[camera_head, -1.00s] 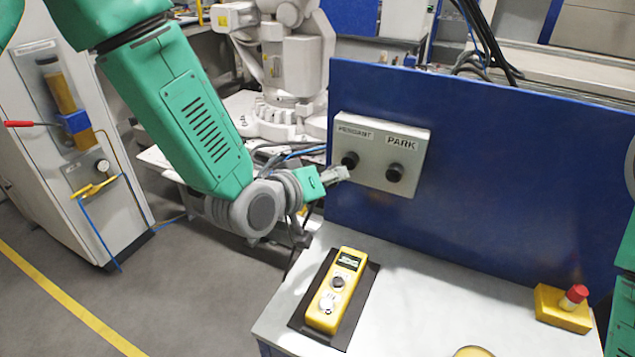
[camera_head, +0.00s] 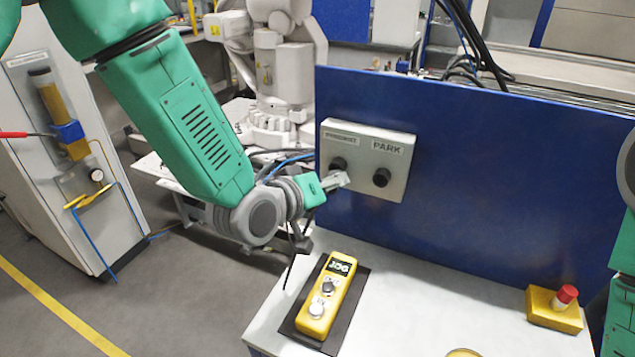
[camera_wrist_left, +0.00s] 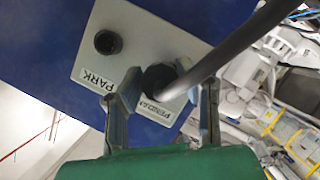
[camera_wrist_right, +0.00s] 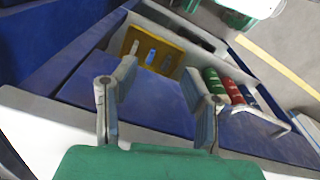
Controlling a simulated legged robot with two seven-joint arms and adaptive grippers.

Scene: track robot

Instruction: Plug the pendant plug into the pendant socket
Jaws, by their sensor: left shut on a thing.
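The grey socket box (camera_head: 364,190) is on the blue panel, with the pendant socket (camera_head: 338,163) at left and the park socket (camera_head: 381,177) at right. My left gripper (camera_head: 336,180) is just below and in front of the pendant socket. My right gripper (camera_wrist_right: 160,100) is open and empty.
A yellow pendant (camera_head: 327,297) lies on a dark mat (camera_head: 349,322) on the light bench. A yellow box with a red button (camera_head: 567,294) stands at the right. The blue panel (camera_head: 500,180) stands behind.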

